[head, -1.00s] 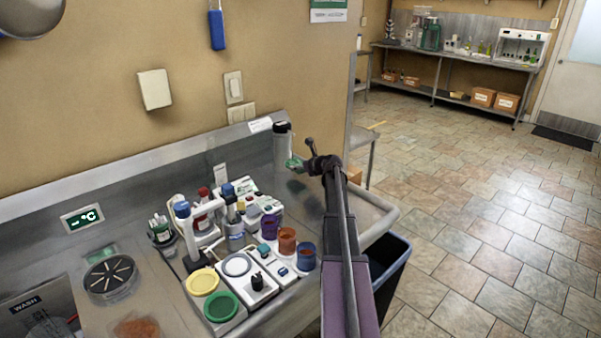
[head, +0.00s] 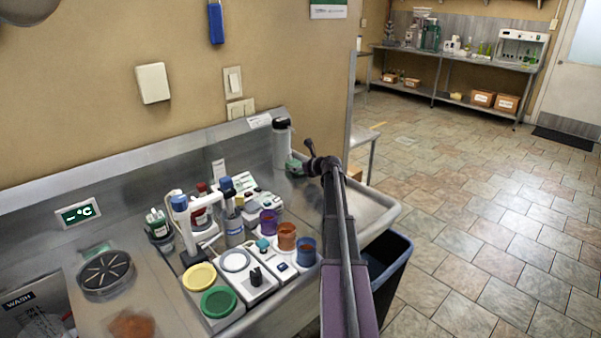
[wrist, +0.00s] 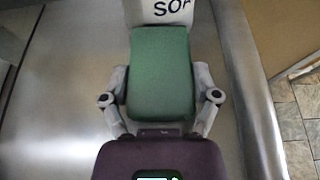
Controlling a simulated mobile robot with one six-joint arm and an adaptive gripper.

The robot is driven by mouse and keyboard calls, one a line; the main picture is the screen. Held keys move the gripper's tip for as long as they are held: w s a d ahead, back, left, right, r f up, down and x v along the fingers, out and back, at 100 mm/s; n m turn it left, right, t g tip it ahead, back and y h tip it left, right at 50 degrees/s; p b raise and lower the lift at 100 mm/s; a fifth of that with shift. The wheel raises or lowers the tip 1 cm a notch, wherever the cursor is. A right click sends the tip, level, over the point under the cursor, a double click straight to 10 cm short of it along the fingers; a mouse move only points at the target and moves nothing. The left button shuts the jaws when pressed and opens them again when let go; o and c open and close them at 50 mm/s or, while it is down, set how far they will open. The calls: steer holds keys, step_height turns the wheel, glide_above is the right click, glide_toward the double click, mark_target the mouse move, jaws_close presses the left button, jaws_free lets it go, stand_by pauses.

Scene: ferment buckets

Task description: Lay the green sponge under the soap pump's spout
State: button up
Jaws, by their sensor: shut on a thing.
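The soap pump (head: 281,148) is a pale cylinder with a dark top, standing at the back right of the steel counter near the wall. Its white body with part of a "SOAP" label (wrist: 165,10) shows at the top of the wrist view. The green sponge (wrist: 160,72) lies between my gripper's fingers, directly in front of the pump. It also shows small in the head view (head: 293,168), low by the pump's foot. My gripper (wrist: 160,88) is shut on the sponge from both sides. The spout cannot be made out, and whether the sponge touches the counter is unclear.
Cups, bottles and small devices crowd the counter (head: 360,205) left of my arm, including an orange-brown cup (head: 287,236) and a green-lidded tub (head: 219,302). Bare steel lies right of the pump up to the raised rim. A dark bin (head: 392,268) stands below the right edge.

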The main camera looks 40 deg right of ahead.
steer(key=shift+f, duration=0.3)
steer(key=o, duration=0.6)
steer(key=shift+o, duration=0.2)
steer(key=shift+s, duration=0.1)
steer(key=p+v, duration=0.4)
steer(key=v, duration=0.6)
steer(key=shift+s+r, duration=0.15)
steer(key=shift+s, duration=0.05)
steer(key=shift+s+r, duration=0.25)
steer(key=shift+s, duration=0.4)
